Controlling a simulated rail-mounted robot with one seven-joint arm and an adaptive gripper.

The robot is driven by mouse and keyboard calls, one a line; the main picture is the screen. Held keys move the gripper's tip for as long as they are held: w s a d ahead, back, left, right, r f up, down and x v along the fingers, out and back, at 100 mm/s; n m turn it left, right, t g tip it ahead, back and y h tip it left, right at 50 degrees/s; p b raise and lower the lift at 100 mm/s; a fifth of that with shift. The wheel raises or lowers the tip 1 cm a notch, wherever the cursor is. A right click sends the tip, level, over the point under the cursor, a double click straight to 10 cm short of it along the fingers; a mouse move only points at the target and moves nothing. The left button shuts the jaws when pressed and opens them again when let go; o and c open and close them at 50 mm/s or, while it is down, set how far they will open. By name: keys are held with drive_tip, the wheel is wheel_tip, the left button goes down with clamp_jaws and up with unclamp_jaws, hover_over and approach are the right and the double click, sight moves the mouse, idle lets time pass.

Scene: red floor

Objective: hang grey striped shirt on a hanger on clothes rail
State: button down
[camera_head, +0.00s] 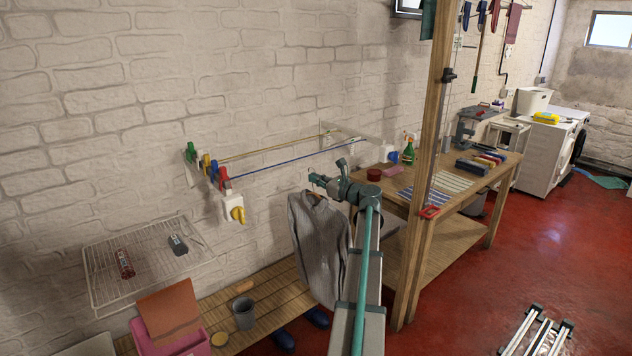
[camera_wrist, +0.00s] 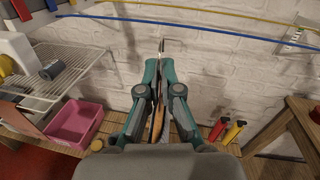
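The grey striped shirt (camera_head: 318,240) hangs from a wooden hanger (camera_wrist: 157,122) below my gripper in the head view. My gripper (camera_head: 320,181) is shut on the upper part of the hanger; the fingers (camera_wrist: 160,68) are close together around it in the wrist view. The metal hook (camera_wrist: 162,45) sticks out past the fingertips. The clothes rail has a blue line (camera_head: 290,161) and a yellow line (camera_head: 275,148) along the brick wall. In the wrist view, the hook appears apart from the blue line (camera_wrist: 215,22). The shirt is largely hidden there.
A wire shelf (camera_head: 95,282) is on the wall at left, above a slatted bench (camera_head: 270,297) and a pink bin (camera_head: 185,340). Colored clips and a white box with a yellow knob (camera_head: 238,214) sit at the rail's left end. A wooden post (camera_head: 428,160) and workbench are at right.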

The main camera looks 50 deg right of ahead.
drive_tip(key=shift+r, duration=0.1)
drive_tip(key=shift+s+d, duration=0.2)
drive_tip(key=s+a+b, duration=0.1)
drive_tip(key=s, duration=0.3)
drive_tip(key=s+a+b, duration=0.1)
drive_tip(key=s, duration=0.4)
drive_tip(key=s+a+b, duration=0.1)
drive_tip(key=s+b, duration=0.1)
drive_tip(key=s, duration=0.2)
drive_tip(key=shift+s+a, duration=0.15)
drive_tip(key=shift+a, duration=0.15)
idle(0.6)
